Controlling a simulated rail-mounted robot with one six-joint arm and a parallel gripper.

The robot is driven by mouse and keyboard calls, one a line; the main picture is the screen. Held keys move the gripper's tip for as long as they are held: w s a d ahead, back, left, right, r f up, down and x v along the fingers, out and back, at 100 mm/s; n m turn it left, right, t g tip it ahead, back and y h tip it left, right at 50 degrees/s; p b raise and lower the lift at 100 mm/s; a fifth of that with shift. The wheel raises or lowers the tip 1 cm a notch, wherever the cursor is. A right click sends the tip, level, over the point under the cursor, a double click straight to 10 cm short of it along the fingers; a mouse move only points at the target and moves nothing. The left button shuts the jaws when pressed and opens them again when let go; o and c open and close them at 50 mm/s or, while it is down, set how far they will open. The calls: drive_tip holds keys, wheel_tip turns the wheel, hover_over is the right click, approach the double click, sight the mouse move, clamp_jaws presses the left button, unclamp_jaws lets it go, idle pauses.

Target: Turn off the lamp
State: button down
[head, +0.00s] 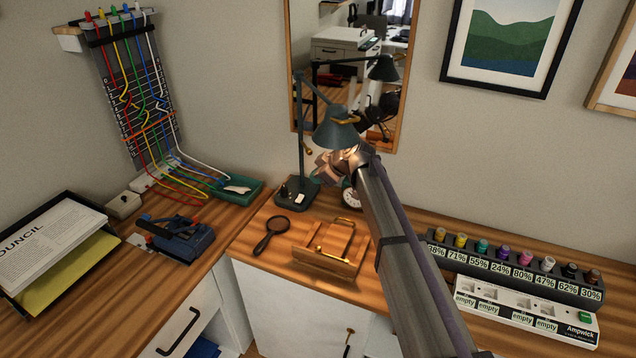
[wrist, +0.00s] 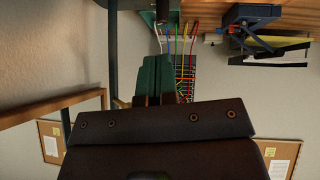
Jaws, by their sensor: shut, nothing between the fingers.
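The desk lamp has a dark green shade (head: 335,133), a thin post (head: 301,130) and a dark base (head: 297,193) on the wooden desk. The base carries a small pale part and a dark knob-like part. The bulb is hidden, and I cannot tell surely whether it is lit. My gripper (head: 322,166) is just below the shade, to the right of the post and above the base, apart from the base. In the wrist view, its greenish fingers (wrist: 160,60) are together and empty. A dark upright, seemingly the lamp post, shows left of them.
A clock (head: 349,198) is partly hidden behind my arm. A magnifier (head: 272,233) and a wooden stand (head: 331,252) lie in front of the lamp. A green tray (head: 237,188) is to the left. A mirror (head: 345,30) hangs behind.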

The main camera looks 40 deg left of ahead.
drive_tip(key=b, duration=0.5)
hover_over(298, 196)
drive_tip(key=d, duration=0.3)
drive_tip(key=f, duration=0.6)
drive_tip(key=shift+s+a+f, duration=0.1)
drive_tip(key=shift+s+a, duration=0.05)
drive_tip(key=shift+a, duration=0.1)
drive_tip(key=f+b, duration=0.3)
drive_tip(key=shift+w+f, duration=0.1)
drive_tip(key=shift+w, duration=0.15)
